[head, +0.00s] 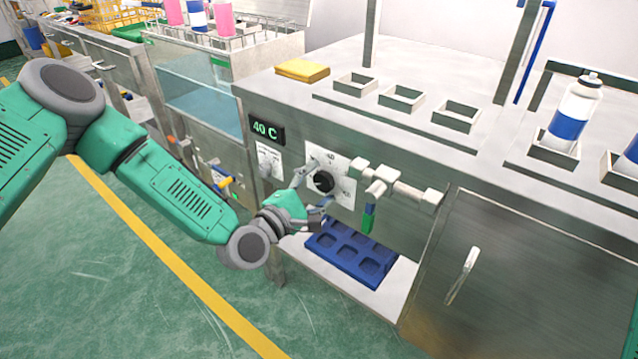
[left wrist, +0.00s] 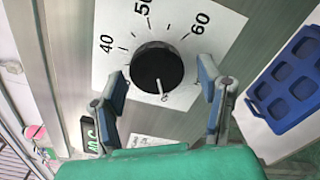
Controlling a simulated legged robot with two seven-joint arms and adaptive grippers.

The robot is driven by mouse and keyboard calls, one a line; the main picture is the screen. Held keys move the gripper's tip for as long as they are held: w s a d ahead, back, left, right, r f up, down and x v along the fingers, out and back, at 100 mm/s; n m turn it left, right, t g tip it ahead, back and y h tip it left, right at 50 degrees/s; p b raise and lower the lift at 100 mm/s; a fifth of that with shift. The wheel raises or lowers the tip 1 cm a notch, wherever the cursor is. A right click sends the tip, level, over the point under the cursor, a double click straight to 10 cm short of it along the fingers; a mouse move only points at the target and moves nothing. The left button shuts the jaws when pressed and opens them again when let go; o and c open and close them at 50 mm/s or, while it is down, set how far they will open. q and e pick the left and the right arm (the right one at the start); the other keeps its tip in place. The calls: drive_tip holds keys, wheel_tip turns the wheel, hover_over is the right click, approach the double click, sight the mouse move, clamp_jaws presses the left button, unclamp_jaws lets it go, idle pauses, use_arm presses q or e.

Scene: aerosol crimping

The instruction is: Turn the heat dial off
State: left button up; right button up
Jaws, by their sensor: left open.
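The heat dial (head: 323,181) is a round black knob on a white scale plate on the front of the metal machine. In the left wrist view the knob (left wrist: 157,69) shows a white pointer mark at its lower edge, away from the printed 40, 50 and 60. A display (head: 265,130) above left of the dial reads 40 C in green. My left gripper (head: 309,186) is at the dial. In the left wrist view its two fingers (left wrist: 163,92) are open, one on each side of the knob, with gaps between them and it. My right gripper is not in view.
White pipe fittings with a green-handled valve (head: 369,218) stick out right of the dial. A blue tray (head: 350,252) lies on a shelf below.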

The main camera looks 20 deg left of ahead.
use_arm(q)
drive_tip(key=v, duration=1.1)
drive_tip(key=shift+s+a, duration=0.15)
drive_tip(key=shift+s, duration=0.1)
drive_tip(key=shift+f, duration=0.1)
